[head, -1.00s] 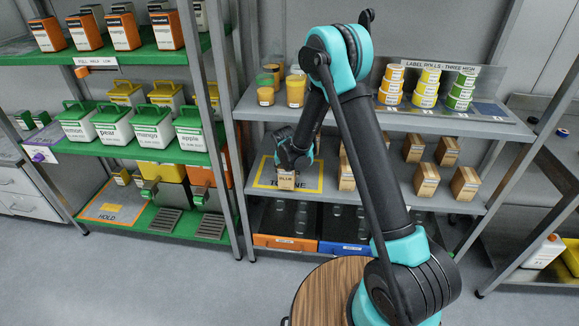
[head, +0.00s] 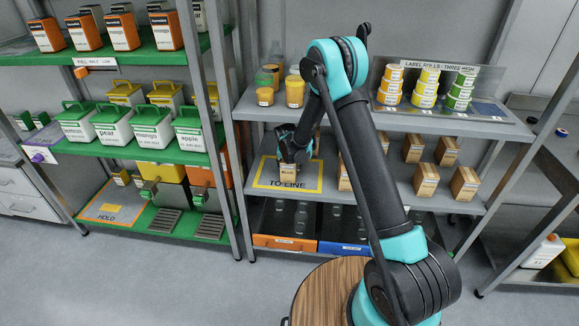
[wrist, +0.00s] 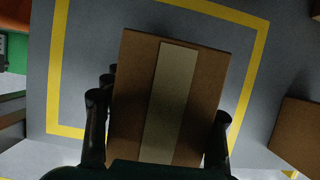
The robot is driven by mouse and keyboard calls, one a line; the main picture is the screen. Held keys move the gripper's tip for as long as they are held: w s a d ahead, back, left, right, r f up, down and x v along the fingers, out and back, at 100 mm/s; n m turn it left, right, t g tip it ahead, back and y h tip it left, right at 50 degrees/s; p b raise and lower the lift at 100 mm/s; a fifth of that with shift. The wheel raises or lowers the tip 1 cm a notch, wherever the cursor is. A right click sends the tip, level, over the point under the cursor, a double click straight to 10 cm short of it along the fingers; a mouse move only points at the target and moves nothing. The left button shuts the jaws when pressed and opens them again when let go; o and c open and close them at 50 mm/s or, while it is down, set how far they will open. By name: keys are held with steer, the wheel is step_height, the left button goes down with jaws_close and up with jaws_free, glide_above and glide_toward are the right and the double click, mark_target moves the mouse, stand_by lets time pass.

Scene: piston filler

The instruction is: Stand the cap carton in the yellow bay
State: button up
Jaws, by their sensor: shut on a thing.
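My gripper (head: 291,158) is shut on a brown cap carton (head: 291,173) with a pale label. The carton is upright and over the yellow-outlined bay (head: 262,184) marked TO LINE on the middle shelf. In the wrist view, the carton (wrist: 135,95) with its pale strip is between my two dark fingers (wrist: 157,130). The yellow outline (wrist: 185,5) runs around it on the grey surface, with the near side partly hidden. I cannot tell whether the carton's base touches the shelf.
Several similar cartons (head: 426,179) stand to the right on the same shelf; one edge (wrist: 300,130) shows in the wrist view. Above are amber jars (head: 295,91) and label rolls (head: 427,88). A shelf post (head: 225,130) stands to the left.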

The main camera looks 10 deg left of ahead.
steer(key=o, duration=1.2)
steer(key=shift+o, duration=0.2)
steer(key=shift+s+r, duration=0.15)
steer(key=shift+r, duration=0.35)
steer(key=s, duration=1.2)
steer(key=shift+s+a+r, duration=0.1)
steer(key=shift+a+r, duration=0.05)
steer(key=shift+a, duration=0.05)
steer(key=s+d+r+m, duration=0.4)
steer(key=d+r+m, duration=0.3)
steer(key=d+m, duration=0.15)
steer(key=s+d+r+m, duration=0.4)
steer(key=d+r+m, duration=0.3)
steer(key=d+m, duration=0.15)
steer(key=s+d+r+m, duration=0.1)
steer(key=s+d+m, duration=0.5)
steer(key=s+m, duration=0.3)
steer(key=s+d+r+m, duration=0.2)
steer(key=s+d+m, duration=0.4)
steer(key=s+m, duration=0.3)
steer(key=shift+m, duration=0.3)
